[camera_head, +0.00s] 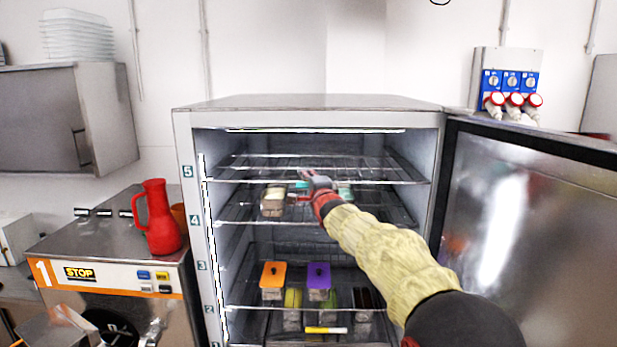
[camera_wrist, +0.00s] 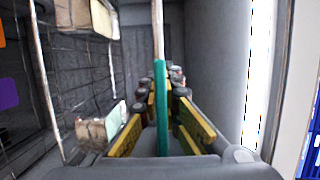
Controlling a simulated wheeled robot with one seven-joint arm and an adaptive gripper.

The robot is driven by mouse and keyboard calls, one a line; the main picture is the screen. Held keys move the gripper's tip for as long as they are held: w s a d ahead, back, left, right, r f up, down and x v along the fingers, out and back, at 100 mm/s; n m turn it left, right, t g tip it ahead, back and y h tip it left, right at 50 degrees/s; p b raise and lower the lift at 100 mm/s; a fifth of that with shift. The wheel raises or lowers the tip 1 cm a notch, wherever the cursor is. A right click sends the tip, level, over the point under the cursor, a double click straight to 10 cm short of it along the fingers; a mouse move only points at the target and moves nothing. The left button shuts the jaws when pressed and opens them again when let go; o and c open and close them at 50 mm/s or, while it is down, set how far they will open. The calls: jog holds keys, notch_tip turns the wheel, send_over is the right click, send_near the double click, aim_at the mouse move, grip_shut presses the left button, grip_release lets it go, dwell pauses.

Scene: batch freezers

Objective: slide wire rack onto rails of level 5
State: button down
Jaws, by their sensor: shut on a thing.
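The wire rack (camera_head: 250,168) lies roughly level inside the open freezer cabinet, at about the height of the label 5 (camera_head: 187,171). Its front bar runs across the opening; the bar also shows in the wrist view (camera_wrist: 157,28). My gripper (camera_head: 313,182) reaches in from the lower right and is shut on the front bar near its middle. In the wrist view the yellow-padded fingers (camera_wrist: 160,125) straddle a teal sleeve (camera_wrist: 161,85) on this bar. Whether the rack's side edges sit on the level 5 rails cannot be made out.
Below is another wire rack (camera_head: 240,222) with small containers (camera_head: 273,201). Lower, boxes have an orange lid (camera_head: 273,274) and a purple lid (camera_head: 318,274). The open door (camera_head: 545,235) stands at the right. A red jug (camera_head: 162,217) stands on the machine (camera_head: 110,235) at left.

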aim_at(309, 165)
jog(key=shift+r, duration=0.2)
jog(key=shift+w+d+f+p, duration=0.1)
jog(key=shift+w+p, duration=2.8)
jog(key=shift+p, duration=0.05)
jog(key=shift+w, duration=0.2)
jog(key=shift+w+d+f, duration=0.1)
jog(key=shift+w+d, duration=0.05)
jog(key=shift+w, duration=2.65)
jog(key=shift+f, duration=0.2)
